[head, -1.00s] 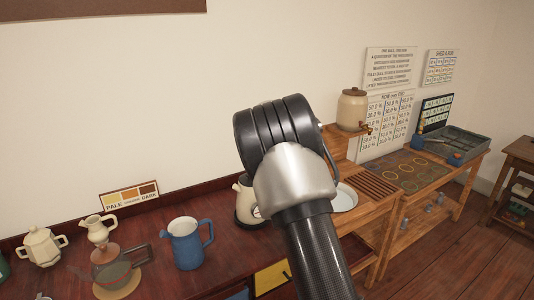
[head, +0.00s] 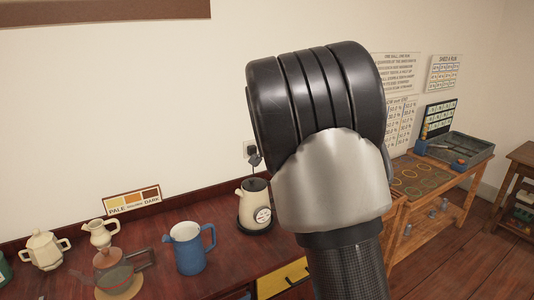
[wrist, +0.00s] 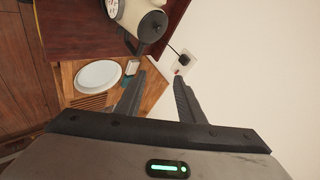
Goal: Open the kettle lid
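The cream kettle (head: 254,198) with a dark base and a round dial stands at the back right of the dark red counter in the head view. In the wrist view the kettle (wrist: 132,18) is at the top, its dark lid (wrist: 153,25) facing the camera and looking shut. My gripper (wrist: 158,82) shows in the wrist view with its two dark fingers apart and nothing between them. The kettle lies beyond the fingertips and does not touch them. In the head view my arm hides the gripper.
A blue jug (head: 188,250) stands left of the kettle, with a cream teapot (head: 43,250) further left. A wall socket (wrist: 182,62) with a plug is near the kettle. A white plate (wrist: 99,75) lies on the wooden surface beside the counter.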

